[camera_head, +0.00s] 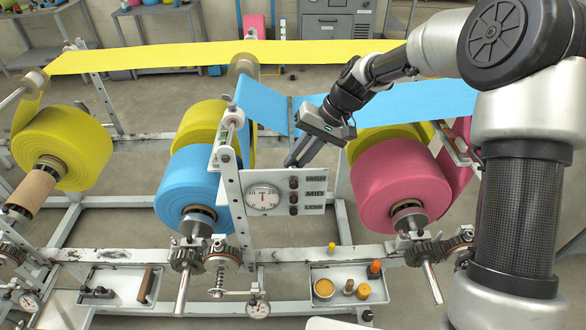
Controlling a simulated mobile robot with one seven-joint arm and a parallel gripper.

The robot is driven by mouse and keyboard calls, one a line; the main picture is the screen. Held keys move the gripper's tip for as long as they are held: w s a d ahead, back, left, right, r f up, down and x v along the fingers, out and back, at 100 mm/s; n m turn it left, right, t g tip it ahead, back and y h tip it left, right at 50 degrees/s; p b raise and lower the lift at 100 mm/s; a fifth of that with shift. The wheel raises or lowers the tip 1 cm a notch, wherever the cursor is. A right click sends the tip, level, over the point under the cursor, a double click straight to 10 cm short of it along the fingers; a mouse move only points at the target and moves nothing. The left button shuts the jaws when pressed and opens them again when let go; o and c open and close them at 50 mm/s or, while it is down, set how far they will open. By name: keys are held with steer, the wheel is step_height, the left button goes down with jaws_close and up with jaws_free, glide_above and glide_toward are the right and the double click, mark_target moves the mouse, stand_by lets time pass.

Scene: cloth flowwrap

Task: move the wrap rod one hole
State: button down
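A white panel (258,212) at centre has a round dial (263,198) and a column of dark holes (293,197) labelled HIGH, MID and LOW from top to bottom. A thin dark rod (291,116) shows across the blue cloth (264,100) above the panel; I cannot tell for sure that it is the wrap rod. My gripper (294,164) points down just above the panel's top edge, behind it or over it. Its dark fingers are close together and small. I cannot tell whether they hold anything.
A blue roll (180,190) stands left of the panel and a pink roll (385,185) right of it. A yellow roll (60,150) is farther left. A parts tray (378,270) sits in front. Yellow cloth (200,56) spans the back.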

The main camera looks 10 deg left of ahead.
steer(key=c, duration=1.6)
jaws_free()
steer(key=v, duration=1.7)
steer(key=s+d+r+m+t+h+p, duration=0.1)
steer(key=s+d+r+t+h, duration=0.1)
steer(key=s+d+r, duration=0.3)
steer(key=s+d+r+t+h+p, duration=0.1)
steer(key=s+d+r+t+h, duration=0.1)
steer(key=s+d, duration=0.45)
steer(key=s+d+t, duration=0.1)
steer(key=s+d, duration=0.1)
steer(key=s, duration=0.2)
steer(key=s+d+m+t+h, duration=0.1)
steer(key=s+d, duration=0.1)
steer(key=s, duration=0.3)
steer(key=s+d+f+m+t, duration=0.1)
steer(key=s+d, duration=0.1)
steer(key=s, duration=0.3)
steer(key=shift+s+d+h+p, duration=0.2)
steer(key=shift+d+h+p, duration=0.1)
steer(key=shift+d+h, duration=0.1)
